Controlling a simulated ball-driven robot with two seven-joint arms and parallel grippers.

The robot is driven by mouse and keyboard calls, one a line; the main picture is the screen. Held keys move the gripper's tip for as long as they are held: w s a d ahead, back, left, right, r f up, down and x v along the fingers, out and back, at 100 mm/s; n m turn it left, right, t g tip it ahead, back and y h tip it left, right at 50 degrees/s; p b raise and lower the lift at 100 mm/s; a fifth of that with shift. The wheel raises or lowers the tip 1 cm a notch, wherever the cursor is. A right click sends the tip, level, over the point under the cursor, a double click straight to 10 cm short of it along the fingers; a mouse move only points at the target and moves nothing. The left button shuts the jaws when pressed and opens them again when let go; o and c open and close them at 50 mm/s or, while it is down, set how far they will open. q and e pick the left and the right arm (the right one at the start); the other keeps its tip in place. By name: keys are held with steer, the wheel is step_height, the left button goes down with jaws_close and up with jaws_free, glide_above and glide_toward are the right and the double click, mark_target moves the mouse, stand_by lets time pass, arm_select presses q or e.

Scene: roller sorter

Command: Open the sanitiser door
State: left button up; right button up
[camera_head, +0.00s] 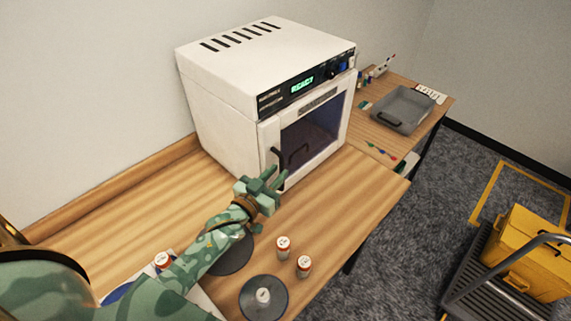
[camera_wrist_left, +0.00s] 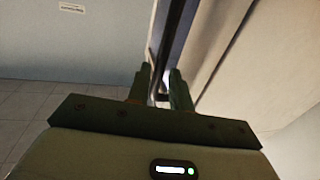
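The sanitiser (camera_head: 225,110) is a white box on the wooden table, with slots on top and a lit display (camera_head: 302,84) that reads READY. Its front door (camera_head: 270,135) is shut and has a dark window (camera_head: 315,132). A dark vertical handle (camera_head: 277,158) is on the door's left side. My left gripper (camera_head: 273,176) is at the handle's lower part. In the left wrist view, the gripper's two fingers (camera_wrist_left: 158,86) are apart, with the dark handle (camera_wrist_left: 165,60) just beyond and between the tips. I cannot tell whether they touch it. My right gripper is not in view.
Small red-and-white canisters (camera_head: 283,246) and a dark disc (camera_head: 264,298) are on the table (camera_head: 345,215) before the sanitiser. A side table holds a grey tray (camera_head: 402,108) and small items. A yellow case (camera_head: 530,250) sits on a cart at right. Carpet between is clear.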

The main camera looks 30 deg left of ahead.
mark_target(281, 170)
arm_select(q)
steer(key=w, duration=0.5)
steer(key=shift+d, duration=0.35)
steer(key=shift+s, duration=0.1)
jaws_close()
